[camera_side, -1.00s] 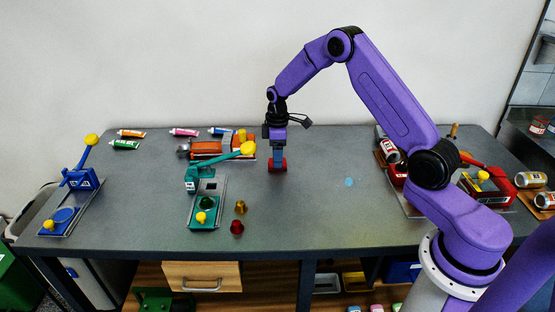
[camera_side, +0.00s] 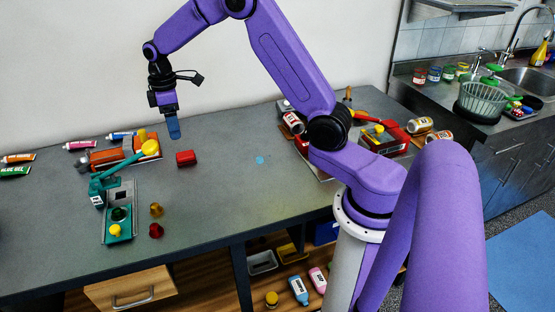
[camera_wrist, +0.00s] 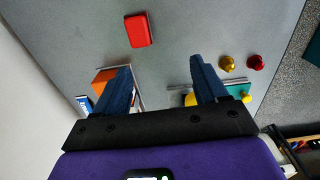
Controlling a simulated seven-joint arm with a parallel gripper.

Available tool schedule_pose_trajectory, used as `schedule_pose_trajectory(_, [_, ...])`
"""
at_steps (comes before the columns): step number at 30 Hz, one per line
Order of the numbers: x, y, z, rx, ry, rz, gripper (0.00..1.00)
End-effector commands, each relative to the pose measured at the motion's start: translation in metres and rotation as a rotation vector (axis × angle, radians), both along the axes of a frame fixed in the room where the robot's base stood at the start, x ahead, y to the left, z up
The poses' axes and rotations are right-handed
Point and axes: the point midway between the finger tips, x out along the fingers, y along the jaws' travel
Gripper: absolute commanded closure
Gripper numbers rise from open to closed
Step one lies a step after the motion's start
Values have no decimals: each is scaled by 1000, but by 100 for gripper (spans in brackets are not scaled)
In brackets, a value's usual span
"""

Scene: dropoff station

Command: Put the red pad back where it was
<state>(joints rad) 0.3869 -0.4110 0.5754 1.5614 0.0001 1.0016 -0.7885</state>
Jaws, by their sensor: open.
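The red pad (camera_side: 186,158), a small red block with rounded edges, lies on the grey table just right of the orange-and-grey device. It also shows whole in the wrist view (camera_wrist: 139,30), lying free on the table. My gripper (camera_side: 174,133) is above the table, slightly left of the pad in the side view, with a gap between them. In the wrist view, the blue fingers (camera_wrist: 161,66) are spread apart with nothing between them. A light blue spot (camera_side: 260,160) marks the table to the right of the pad.
A teal lever press (camera_side: 119,212) stands at the left, with a gold knob (camera_side: 156,209) and a dark red knob (camera_side: 156,231) beside it. An orange device (camera_side: 106,157) stands behind. Red machinery and cans (camera_side: 419,125) are at the right.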

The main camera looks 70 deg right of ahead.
Motion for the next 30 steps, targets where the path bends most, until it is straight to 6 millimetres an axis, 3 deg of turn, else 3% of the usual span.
schedule_pose_trajectory(6, [-59,66,26,3,-7,60,28])
schedule_pose_trajectory(15, [-165,119,47,8,-13,136,28])
schedule_pose_trajectory(22, [-254,128,53,15,-16,193,28])
schedule_pose_trajectory(30, [-345,110,48,22,-15,257,28])
